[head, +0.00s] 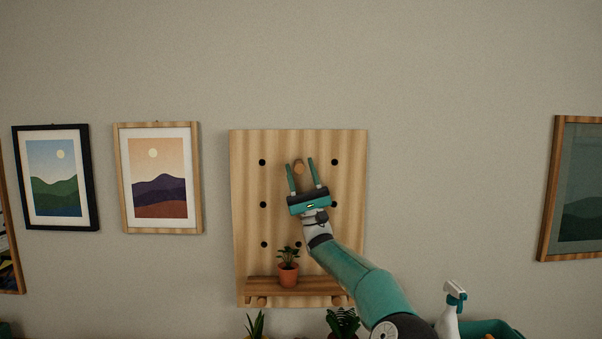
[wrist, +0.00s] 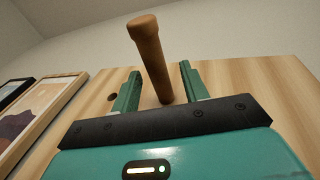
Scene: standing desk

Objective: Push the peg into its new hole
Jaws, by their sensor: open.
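A wooden pegboard (head: 250,180) with several dark holes hangs on the wall. A brown wooden peg (head: 299,167) stands out from the board's top middle, and its rounded head shows at the upper end in the wrist view (wrist: 151,55). My gripper (head: 302,161) is open, with one teal finger on each side of the peg.
A wooden shelf (head: 318,286) on lower pegs crosses the board's bottom and bears a small potted plant (head: 288,272). Framed pictures hang left (head: 158,178) and right (head: 577,190). A spray bottle (head: 451,312) stands at lower right.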

